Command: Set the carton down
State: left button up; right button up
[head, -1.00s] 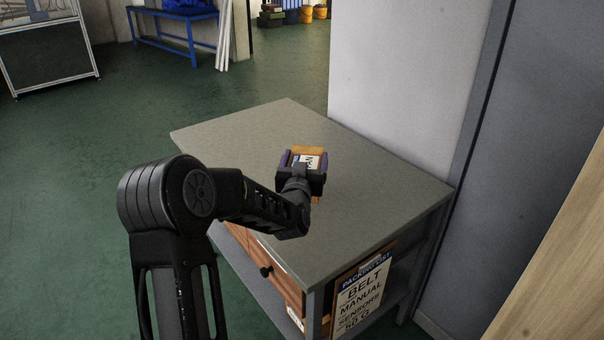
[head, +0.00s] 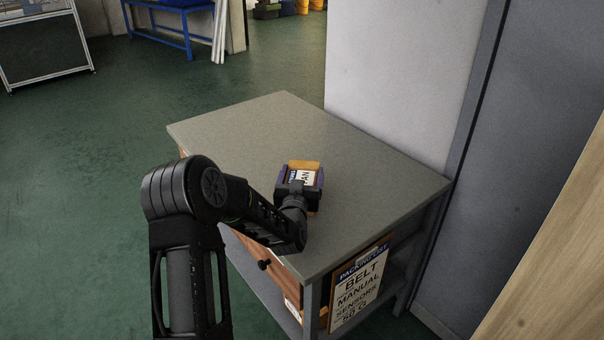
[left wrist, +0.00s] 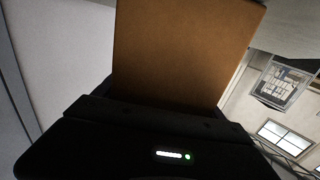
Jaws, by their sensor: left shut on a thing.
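The carton (head: 304,166) is a small orange-brown box with a white and blue label, seen over the grey table top (head: 240,130). My left gripper (head: 300,181) is shut on it, with its purple-sided fingers on either side. In the left wrist view the carton's plain brown face (left wrist: 185,50) fills the middle, above the dark gripper body. The gripper hides the carton's lower part, so I cannot tell whether it touches the table top. My right gripper is not in view.
The table top around the carton is clear. A white wall (head: 400,80) stands close behind. A blue bench (head: 165,35) is far off.

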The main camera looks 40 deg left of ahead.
pick_arm(q)
jog(key=shift+r, duration=0.25)
jog(key=shift+f+b, duration=0.25)
jog(key=shift+b, duration=0.05)
jog(key=o, duration=2)
jog(key=shift+o, duration=0.2)
jog(key=shift+r+p, duration=0.15)
jog(key=shift+p, duration=0.15)
jog(key=shift+s+d, duration=0.15)
jog(key=shift+s, duration=0.1)
jog(key=b+v, duration=0.2)
jog(key=v, duration=0.9)
jog(key=shift+s+d, duration=0.15)
jog(key=shift+s, duration=0.05)
